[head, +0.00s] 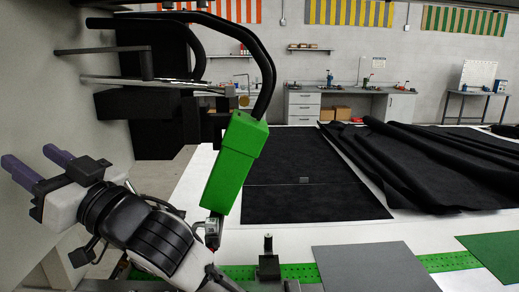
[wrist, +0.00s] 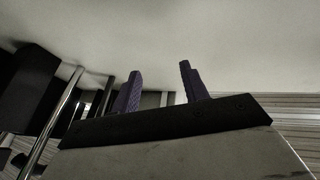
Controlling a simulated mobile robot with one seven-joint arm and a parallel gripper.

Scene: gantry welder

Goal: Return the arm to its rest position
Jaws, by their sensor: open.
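My gripper (head: 40,166) is at the left of the head view, with two purple fingers spread apart and nothing between them. The fingers point left toward a pale wall-like surface. My arm is bent back in the lower left of that view. In the wrist view, my gripper (wrist: 160,87) shows its two purple fingers standing apart and empty in front of a pale plain surface. I cannot tell how close the fingertips are to that surface.
A green welder head (head: 234,162) with thick black cables hangs close right of my arm. A white table carries black cloth (head: 310,175), a heap of black fabric (head: 430,160), a grey sheet (head: 370,268) and a green sheet (head: 495,252). Dark bars (wrist: 25,90) stand left in the wrist view.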

